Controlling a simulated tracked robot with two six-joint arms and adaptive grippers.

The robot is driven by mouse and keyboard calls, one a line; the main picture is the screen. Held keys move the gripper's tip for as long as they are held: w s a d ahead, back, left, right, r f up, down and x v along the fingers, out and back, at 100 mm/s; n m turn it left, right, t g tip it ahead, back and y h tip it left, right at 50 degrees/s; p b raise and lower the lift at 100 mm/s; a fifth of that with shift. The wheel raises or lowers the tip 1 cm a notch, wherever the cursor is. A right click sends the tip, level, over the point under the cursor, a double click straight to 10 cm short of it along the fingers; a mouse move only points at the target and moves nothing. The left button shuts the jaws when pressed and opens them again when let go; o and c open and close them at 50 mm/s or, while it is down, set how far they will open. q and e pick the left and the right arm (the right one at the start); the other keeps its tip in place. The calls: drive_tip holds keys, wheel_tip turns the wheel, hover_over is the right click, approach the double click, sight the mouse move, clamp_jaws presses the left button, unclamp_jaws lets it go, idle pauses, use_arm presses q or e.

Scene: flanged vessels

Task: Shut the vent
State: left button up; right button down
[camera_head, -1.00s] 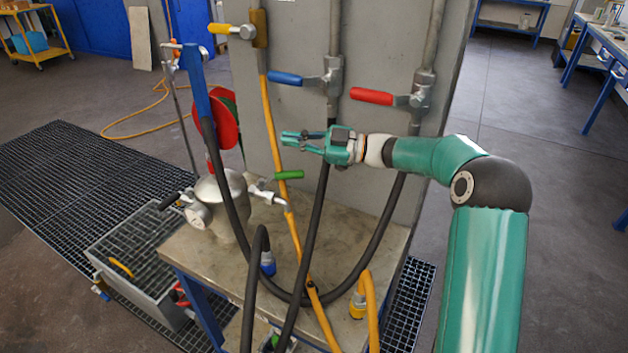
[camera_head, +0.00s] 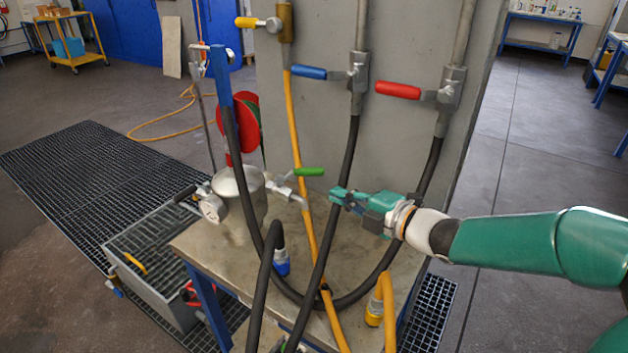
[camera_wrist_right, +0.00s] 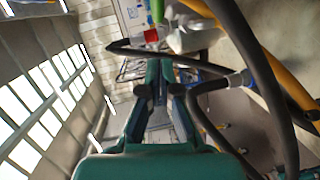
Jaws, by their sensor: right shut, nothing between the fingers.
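A metal vessel (camera_head: 238,195) stands on the bench, with a side pipe and a valve with a green handle (camera_head: 309,171) on its right. Which fitting is the vent is not marked. The green handle points right, roughly level. My right gripper (camera_head: 334,195) is shut and empty, a little below and right of the green handle, apart from it, beside a black hose. In the right wrist view its fingers (camera_wrist_right: 166,72) are close together, with a green part (camera_wrist_right: 157,10) beyond them near the top. My left gripper is not in view.
A grey panel carries valves with yellow (camera_head: 246,22), blue (camera_head: 309,72) and red (camera_head: 398,90) handles. Black hoses (camera_head: 342,170) and a yellow hose (camera_head: 305,200) hang in front of it. The bench top (camera_head: 206,250) is partly clear.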

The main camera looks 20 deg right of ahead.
sight(305, 174)
drive_tip(key=x, duration=0.2)
drive_tip(key=d+p+x, duration=0.1)
drive_tip(key=x, duration=0.2)
drive_tip(key=w+p+x, duration=0.1)
drive_tip(key=x, duration=0.2)
drive_tip(key=shift+w+d, duration=0.15)
drive_tip(key=shift+d, duration=0.15)
drive_tip(key=shift+w+d+f, duration=0.15)
drive_tip(key=shift+w+f, duration=0.05)
drive_tip(key=shift+w, duration=0.25)
